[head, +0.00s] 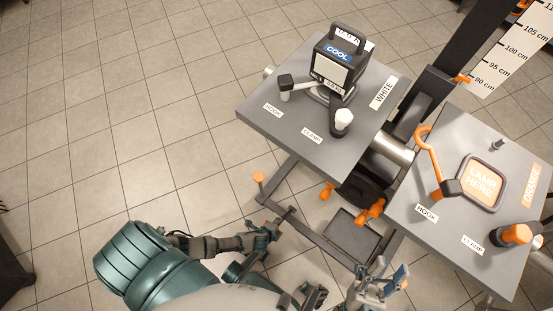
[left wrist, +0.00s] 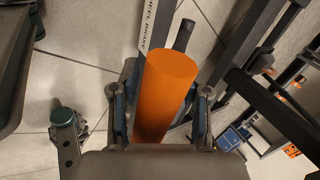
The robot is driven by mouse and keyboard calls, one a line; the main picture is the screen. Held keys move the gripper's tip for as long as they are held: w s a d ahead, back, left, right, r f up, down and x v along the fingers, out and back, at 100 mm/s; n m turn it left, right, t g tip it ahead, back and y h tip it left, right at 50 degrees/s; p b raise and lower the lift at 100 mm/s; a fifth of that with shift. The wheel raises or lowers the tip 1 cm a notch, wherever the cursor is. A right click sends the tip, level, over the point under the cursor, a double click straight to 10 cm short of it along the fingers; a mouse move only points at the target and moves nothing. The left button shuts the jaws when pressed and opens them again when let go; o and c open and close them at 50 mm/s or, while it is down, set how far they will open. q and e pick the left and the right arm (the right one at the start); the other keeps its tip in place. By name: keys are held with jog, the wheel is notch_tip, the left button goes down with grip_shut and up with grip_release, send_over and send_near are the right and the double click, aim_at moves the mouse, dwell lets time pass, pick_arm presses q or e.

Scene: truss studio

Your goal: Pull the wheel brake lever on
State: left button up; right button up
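The wheel brake lever shows in the left wrist view as a thick orange handle (left wrist: 165,88), beside a post lettered "WHEEL BRAKE" (left wrist: 153,22). My left gripper (left wrist: 161,105) has a finger on each side of the handle. The fingers look spread around it; a firm grip does not show. In the head view my left gripper (head: 268,234) is low beside the cart frame, and the lever is hard to make out there. My right gripper (head: 382,283) is apart from the lever, below the right plate, with its fingers apart and nothing between them.
The cart has a dark base frame (head: 318,245) with orange parts near the floor. A grey left plate (head: 265,115) carries a "COOL" lamp box (head: 338,72). A grey right plate (head: 420,190) has an orange hook (head: 428,142) and "LAMP HERE" pad (head: 482,180). Tiled floor at left is clear.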

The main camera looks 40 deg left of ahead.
pick_arm(q)
jog(key=v, duration=1.2)
jog(key=shift+f, duration=0.1)
